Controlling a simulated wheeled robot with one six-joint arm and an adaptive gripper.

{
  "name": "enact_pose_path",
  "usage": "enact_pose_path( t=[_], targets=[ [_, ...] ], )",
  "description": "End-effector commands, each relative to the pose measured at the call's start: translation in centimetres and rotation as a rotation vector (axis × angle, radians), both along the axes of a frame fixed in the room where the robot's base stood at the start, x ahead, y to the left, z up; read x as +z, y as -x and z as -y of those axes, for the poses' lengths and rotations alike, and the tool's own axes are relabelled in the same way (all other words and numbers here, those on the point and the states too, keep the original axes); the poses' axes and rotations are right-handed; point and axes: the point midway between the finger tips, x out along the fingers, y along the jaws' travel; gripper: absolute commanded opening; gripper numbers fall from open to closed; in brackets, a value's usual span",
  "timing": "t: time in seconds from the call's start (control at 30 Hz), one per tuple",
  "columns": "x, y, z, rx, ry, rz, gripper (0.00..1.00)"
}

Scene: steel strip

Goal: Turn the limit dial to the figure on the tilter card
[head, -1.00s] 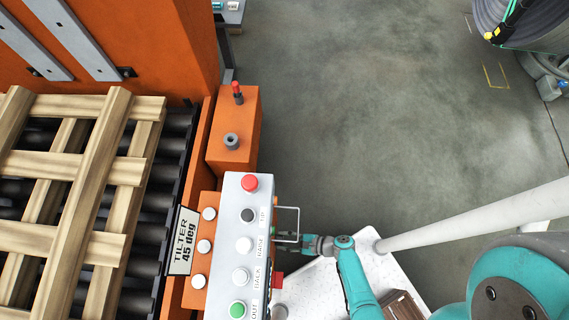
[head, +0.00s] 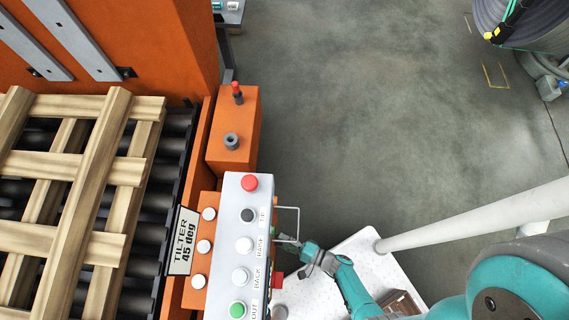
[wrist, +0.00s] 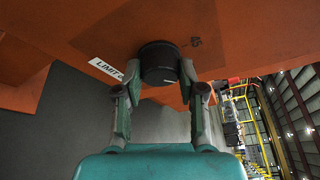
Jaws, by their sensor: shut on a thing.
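The limit dial (wrist: 158,62) is a dark round knob on an orange face in the wrist view. A white label reading "LIMIT" (wrist: 107,69) is beside it, partly hidden. My gripper (wrist: 160,85) is shut on the dial, one finger on each side. A small light mark shows on the dial's near edge. In the head view my gripper (head: 287,240) is at the right side of the button box, and the dial is hidden. The tilter card (head: 182,241) is white and reads "TILTER 45 deg".
The grey button box (head: 233,210) carries a red button (head: 250,182) and several others. A wire guard (head: 288,215) sticks out beside my gripper. A wooden pallet (head: 85,170) lies on rollers at left. Open floor (head: 360,110) lies to the right.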

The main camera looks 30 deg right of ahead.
Motion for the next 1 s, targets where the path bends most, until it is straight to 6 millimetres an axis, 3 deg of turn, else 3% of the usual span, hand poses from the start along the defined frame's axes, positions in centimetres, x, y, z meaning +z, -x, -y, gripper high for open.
enact_pose_path(
  t=[0.4, 1.0],
  targets=[
    [-0.22, 0.01, -0.01, 0.0, 0.16, 0.239, 0.05],
    [-0.22, 0.09, -0.06, 0.002, 0.216, 0.325, 0.05]
  ],
)
